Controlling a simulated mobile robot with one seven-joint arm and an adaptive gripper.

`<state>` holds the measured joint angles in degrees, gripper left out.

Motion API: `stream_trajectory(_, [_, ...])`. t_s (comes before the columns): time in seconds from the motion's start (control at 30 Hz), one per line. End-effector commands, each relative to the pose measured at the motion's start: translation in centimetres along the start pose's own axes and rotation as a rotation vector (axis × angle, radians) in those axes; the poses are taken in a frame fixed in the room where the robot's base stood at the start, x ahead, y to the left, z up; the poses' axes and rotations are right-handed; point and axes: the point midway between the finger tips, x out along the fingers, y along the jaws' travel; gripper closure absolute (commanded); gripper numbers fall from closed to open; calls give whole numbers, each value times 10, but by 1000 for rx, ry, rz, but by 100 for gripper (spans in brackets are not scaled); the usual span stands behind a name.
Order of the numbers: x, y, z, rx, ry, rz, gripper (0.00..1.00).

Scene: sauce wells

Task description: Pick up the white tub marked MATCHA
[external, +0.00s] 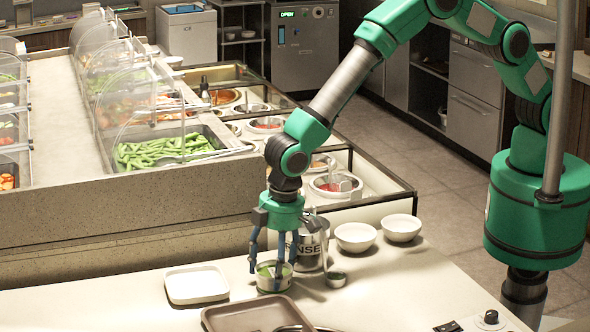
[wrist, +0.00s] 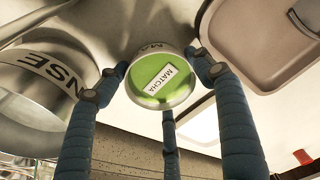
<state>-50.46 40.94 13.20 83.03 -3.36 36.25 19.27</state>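The MATCHA tub (external: 274,284) is a small pale round tub with green contents, on the front counter. In the wrist view the tub (wrist: 152,103) shows its green top with a white MATCHA label, its wall pale or metallic. My gripper (external: 272,266) points down over it, its blue fingers spread around the tub. In the wrist view one finger is on each side of the tub and a third is below it in the picture. The tips are very close to the rim, and I cannot tell whether they touch. The tub appears to rest on the counter.
A metal canister lettered NSE (external: 311,251) stands close behind on the right, with a small steel cup (external: 336,279) near it. White bowls (external: 355,237) are further right. A white square dish (external: 196,285) is left, and a brown tray (external: 255,317) is in front.

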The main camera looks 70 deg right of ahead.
Motion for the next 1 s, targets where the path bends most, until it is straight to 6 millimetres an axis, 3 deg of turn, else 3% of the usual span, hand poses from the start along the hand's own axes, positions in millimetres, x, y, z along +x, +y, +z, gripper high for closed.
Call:
stream_trajectory(0.1, [0, 0, 0, 0, 1, 0, 66])
stream_trajectory(0.47, [-6, 0, -1, 0, 2, 0, 66])
stream_trajectory(0.67, [-25, 0, -4, 0, 3, -1, 66])
stream_trajectory(1.0, [-77, 0, -10, 1, 3, -1, 66])
